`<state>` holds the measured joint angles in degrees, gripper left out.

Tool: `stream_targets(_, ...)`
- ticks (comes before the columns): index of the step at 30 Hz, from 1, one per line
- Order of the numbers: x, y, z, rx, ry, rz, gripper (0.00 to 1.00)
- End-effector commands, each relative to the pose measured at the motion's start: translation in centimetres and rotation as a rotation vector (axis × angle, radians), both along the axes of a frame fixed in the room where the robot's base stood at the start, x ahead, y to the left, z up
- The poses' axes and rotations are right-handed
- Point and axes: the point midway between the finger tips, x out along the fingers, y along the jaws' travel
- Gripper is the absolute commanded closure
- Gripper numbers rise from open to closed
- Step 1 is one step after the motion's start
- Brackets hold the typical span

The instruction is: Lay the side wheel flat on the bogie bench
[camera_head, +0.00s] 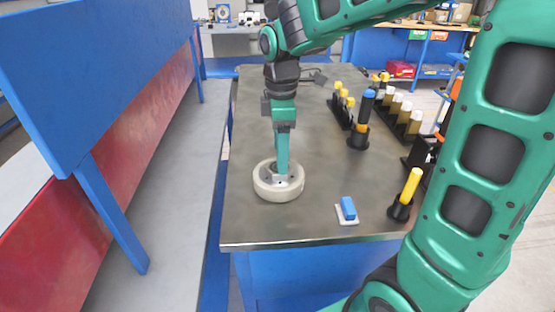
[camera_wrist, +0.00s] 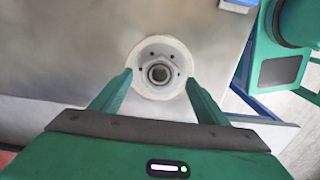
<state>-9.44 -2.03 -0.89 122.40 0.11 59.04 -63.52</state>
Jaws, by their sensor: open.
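The side wheel (camera_head: 264,190) is a pale cream ring with a grey hub. It lies flat on the grey top of the bench (camera_head: 245,225), near the front left corner. In the wrist view the wheel (camera_wrist: 175,48) shows its hub with a central nut and small holes. My gripper (camera_head: 282,175) points down at the wheel, its fingers over the hub in the head view. In the wrist view my gripper (camera_wrist: 158,78) is open, with one fingertip at each side of the wheel's near part. I cannot tell whether the fingertips touch it.
A blue block on a white pad (camera_head: 347,210) lies right of the wheel. A yellow-handled tool (camera_head: 406,190) stands in a black holder near the right edge. Black racks (camera_head: 400,120) with several handles stand farther back. A blue and red panel (camera_head: 100,80) runs along the left.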

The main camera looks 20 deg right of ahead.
Motion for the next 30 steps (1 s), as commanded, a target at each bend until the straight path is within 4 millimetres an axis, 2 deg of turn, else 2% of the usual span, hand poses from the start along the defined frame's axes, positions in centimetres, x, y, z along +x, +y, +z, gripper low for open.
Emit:
stream_targets(6, 0.1, 0.0, 4.5, 0.001, -0.004, 0.000, 0.31)
stream_targets(12, 0.1, 0.0, 7.3, 0.000, -0.002, 0.000, 0.31)
stream_targets(18, 0.0, 0.0, 8.4, 0.000, -0.001, 0.000, 0.31)
stream_targets(30, 0.0, 0.0, 8.5, 0.000, 0.000, 0.000, 0.31)
